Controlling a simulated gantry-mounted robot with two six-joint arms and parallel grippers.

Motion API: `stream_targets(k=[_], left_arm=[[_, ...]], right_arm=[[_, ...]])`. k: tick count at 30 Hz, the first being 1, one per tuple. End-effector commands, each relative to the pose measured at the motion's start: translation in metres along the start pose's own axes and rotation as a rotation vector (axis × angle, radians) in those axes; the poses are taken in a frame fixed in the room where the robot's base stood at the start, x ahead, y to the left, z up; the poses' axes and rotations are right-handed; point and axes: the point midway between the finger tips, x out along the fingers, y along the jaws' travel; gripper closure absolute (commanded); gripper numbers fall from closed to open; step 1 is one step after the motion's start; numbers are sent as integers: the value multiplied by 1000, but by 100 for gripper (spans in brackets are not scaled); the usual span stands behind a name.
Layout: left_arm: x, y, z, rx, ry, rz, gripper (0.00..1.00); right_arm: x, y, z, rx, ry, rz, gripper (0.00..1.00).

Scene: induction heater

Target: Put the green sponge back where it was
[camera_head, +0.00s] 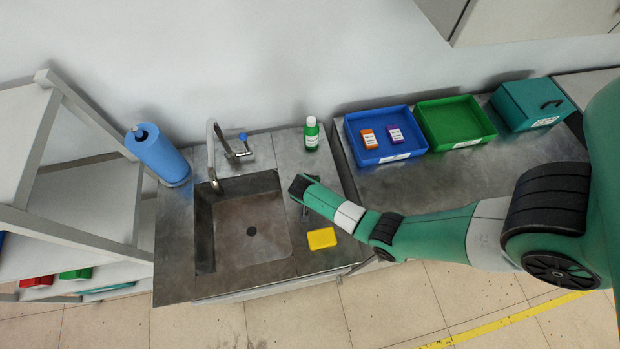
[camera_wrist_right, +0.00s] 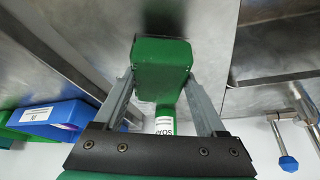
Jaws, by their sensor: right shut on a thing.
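The green sponge (camera_wrist_right: 162,68) is a green block between the two fingers of my right gripper (camera_wrist_right: 161,84) in the right wrist view. The gripper is shut on it. In the head view my right arm reaches in from the right, and its wrist end is over the strip of counter just right of the sink basin (camera_head: 250,228). A yellow sponge (camera_head: 321,238) lies on the counter near the sink's front right corner. My left gripper is not in view.
A green bottle (camera_head: 311,133) stands behind the wrist. The faucet (camera_head: 214,157) is behind the basin, and a blue roll (camera_head: 158,155) is at left. A blue bin (camera_head: 351,142) with two small boxes, a green bin (camera_head: 428,128) and a teal case (camera_head: 533,103) stand at right.

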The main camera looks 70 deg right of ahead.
Motion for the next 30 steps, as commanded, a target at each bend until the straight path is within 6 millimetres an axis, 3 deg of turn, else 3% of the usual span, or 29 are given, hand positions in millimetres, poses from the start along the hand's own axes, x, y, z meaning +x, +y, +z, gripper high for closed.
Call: stream_targets(k=[1, 3, 14, 15, 19, 26, 30], left_arm=[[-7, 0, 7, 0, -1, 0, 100], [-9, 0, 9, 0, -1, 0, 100], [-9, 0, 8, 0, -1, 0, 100], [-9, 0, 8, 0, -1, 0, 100], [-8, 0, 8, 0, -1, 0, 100], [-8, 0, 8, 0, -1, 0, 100], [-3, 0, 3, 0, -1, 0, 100]], right_arm=[[13, 1, 7, -3, -2, 3, 100], [20, 2, 10, -3, -2, 3, 100], [23, 2, 12, -1, -1, 1, 100], [23, 2, 12, -1, -1, 2, 23], [22, 2, 12, -1, -1, 1, 0], [22, 2, 11, -1, -1, 1, 0], [9, 1, 9, -2, -1, 0, 0]])
